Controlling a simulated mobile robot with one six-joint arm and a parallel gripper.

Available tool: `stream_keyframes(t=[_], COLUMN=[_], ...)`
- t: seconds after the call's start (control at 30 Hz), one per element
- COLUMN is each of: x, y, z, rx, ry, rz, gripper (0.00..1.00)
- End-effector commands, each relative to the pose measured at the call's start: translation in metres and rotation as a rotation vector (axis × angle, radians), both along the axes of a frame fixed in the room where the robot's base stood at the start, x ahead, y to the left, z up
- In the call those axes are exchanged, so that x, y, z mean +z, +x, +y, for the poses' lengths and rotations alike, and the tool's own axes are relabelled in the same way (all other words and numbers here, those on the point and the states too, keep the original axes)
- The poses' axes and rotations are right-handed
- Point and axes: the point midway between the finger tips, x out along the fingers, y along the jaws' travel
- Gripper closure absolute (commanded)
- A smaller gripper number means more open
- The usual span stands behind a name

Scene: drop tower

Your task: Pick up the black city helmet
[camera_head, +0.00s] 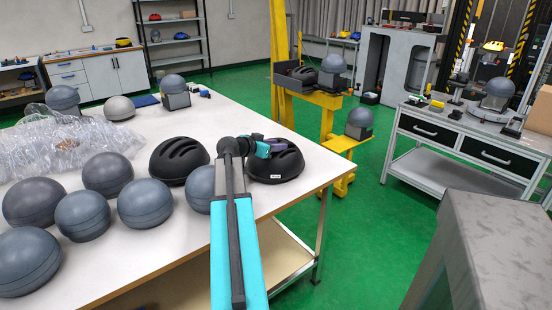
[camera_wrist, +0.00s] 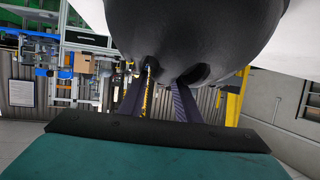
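Two black helmets with vent slots stand on the white table in the head view. One helmet (camera_head: 179,160) is left of my arm, clear of it. The other helmet (camera_head: 276,168), with a small white label on its front, is at my gripper (camera_head: 264,148). This helmet's dark shell (camera_wrist: 195,30) fills the upper middle of the wrist view. There, my gripper (camera_wrist: 157,84) has its two fingers apart, with background showing between them. The fingertips are close to the shell by two vent openings; whether they touch it I cannot tell.
A yellow stand (camera_head: 325,98) and a drawer bench (camera_head: 470,140) are beyond. Green floor is free right of the table.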

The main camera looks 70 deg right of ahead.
Motion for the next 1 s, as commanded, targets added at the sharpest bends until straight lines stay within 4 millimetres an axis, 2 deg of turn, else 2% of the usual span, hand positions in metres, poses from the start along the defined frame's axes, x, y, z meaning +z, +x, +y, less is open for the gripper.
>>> stream_keyframes(t=[0.13,0.3,0.33,0.77,1.0], x=[0.0,0.0,0.0,0.002,0.015], y=[0.0,0.0,0.0,0.0,0.001], z=[0.0,0.0,0.0,0.0,0.0], rx=[0.0,0.0,0.0,0.0,0.001], ry=[0.0,0.0,0.0,-0.001,-0.002], rz=[0.0,0.0,0.0,0.001,0.0], gripper=[0.69,0.98,1.0,1.0,1.0])
